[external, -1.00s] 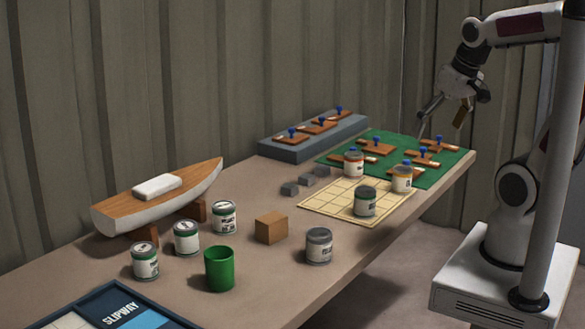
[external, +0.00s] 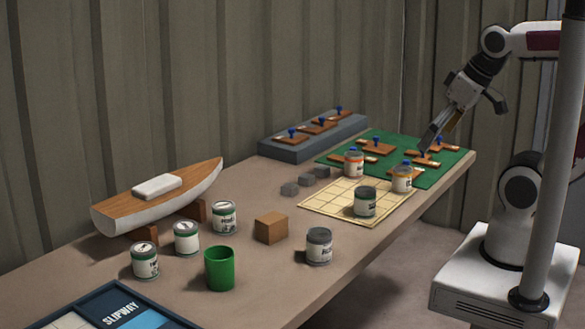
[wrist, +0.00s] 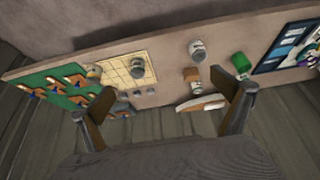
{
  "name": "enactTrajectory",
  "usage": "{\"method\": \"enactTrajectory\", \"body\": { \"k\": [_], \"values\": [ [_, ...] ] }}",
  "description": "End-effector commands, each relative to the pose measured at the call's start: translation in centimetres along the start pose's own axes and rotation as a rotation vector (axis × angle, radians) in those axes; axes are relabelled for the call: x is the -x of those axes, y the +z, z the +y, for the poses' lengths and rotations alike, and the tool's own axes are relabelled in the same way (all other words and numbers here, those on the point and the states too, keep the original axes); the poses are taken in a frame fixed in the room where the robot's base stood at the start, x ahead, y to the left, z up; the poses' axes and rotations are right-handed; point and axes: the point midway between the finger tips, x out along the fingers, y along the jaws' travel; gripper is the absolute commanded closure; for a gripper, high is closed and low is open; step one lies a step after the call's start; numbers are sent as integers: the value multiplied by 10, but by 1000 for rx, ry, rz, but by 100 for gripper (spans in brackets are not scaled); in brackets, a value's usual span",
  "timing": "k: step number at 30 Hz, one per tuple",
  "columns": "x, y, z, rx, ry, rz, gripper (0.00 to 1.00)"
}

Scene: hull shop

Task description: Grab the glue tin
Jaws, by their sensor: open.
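Several tins stand on the bench, and their labels are too small to read, so I cannot tell which is the glue tin. One grey-lidded tin (external: 319,246) stands alone near the front edge. Three green-banded tins (external: 186,238) stand by the boat. My gripper (external: 432,138) is open and empty, above the green mat. In the wrist view its fingers (wrist: 166,98) are spread wide with nothing between them.
A boat hull (external: 160,195), a green cup (external: 219,268) and a wooden block (external: 271,228) stand on the bench. The green mat (external: 450,158) holds wooden pieces with blue knobs. A grey rack (external: 285,150) lies behind, against the wall side. Bare bench lies around the lone tin.

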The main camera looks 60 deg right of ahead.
Motion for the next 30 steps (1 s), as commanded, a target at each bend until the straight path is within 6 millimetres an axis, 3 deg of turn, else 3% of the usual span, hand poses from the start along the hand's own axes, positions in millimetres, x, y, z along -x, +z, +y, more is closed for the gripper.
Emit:
{"method": "enactTrajectory", "body": {
  "k": [11,15,16,30],
  "values": [
    [0,0,0,-1,0,0,0],
    [0,0,0,-1,0,0,34],
    [0,0,0,-1,0,0,38],
    [-2,-5,4,-6,11,6,38]
  ]
}}
